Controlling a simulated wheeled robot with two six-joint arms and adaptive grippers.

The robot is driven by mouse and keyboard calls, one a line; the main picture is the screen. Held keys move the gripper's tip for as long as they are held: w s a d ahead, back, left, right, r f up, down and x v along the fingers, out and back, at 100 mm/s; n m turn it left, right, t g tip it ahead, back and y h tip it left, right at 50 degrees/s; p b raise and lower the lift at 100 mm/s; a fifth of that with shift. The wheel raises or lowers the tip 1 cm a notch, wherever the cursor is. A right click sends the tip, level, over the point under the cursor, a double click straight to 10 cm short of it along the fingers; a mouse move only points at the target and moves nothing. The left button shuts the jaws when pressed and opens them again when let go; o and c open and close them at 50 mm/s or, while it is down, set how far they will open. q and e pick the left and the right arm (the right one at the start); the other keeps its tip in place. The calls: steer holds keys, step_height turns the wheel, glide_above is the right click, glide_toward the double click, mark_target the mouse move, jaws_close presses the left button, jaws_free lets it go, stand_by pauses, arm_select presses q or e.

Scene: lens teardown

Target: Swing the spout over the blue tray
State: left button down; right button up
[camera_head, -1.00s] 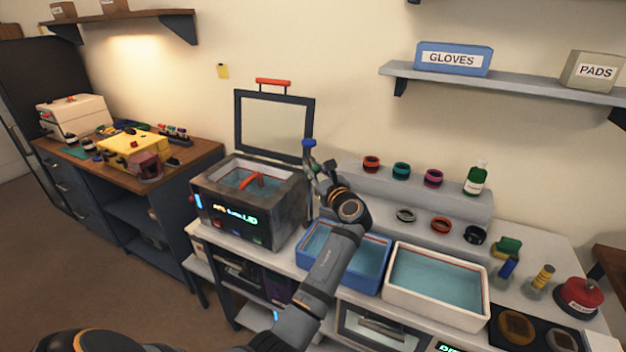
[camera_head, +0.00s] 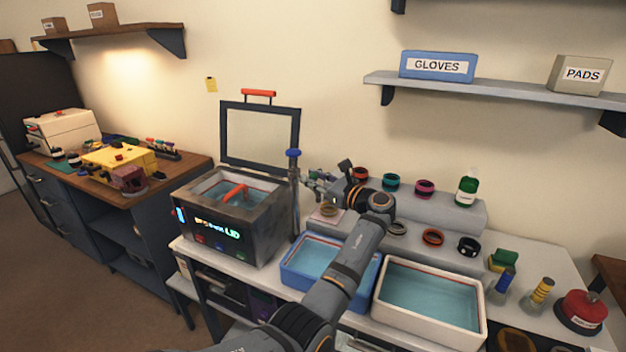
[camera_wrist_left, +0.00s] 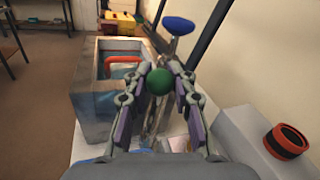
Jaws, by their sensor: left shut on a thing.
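A thin grey post with a blue knob (camera_head: 293,154) stands at the right side of the grey tank; the knob also shows in the left wrist view (camera_wrist_left: 178,25). My left gripper (camera_head: 318,181) is just right of the post, above the back of the blue tray (camera_head: 308,284). In the left wrist view its fingers are shut on a green ball (camera_wrist_left: 159,81), which looks like the spout's grip. The spout arm is mostly hidden behind the ball and fingers; its exact direction is hard to tell. The blue tray holds bluish liquid. My right gripper is not in view.
The grey tank (camera_head: 240,245) stands left of the blue tray, its framed lid (camera_head: 259,105) raised. A white tray (camera_head: 425,328) is to the right. Behind, a stepped ledge (camera_head: 440,212) carries several rings and a green bottle (camera_head: 467,188), close to my left wrist.

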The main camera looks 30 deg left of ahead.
arm_select(q)
steer(key=shift+f, duration=0.1)
steer(key=c, duration=1.1)
jaws_free()
steer(key=shift+d, duration=0.1)
steer(key=v, duration=0.7)
steer(key=shift+d, duration=0.25)
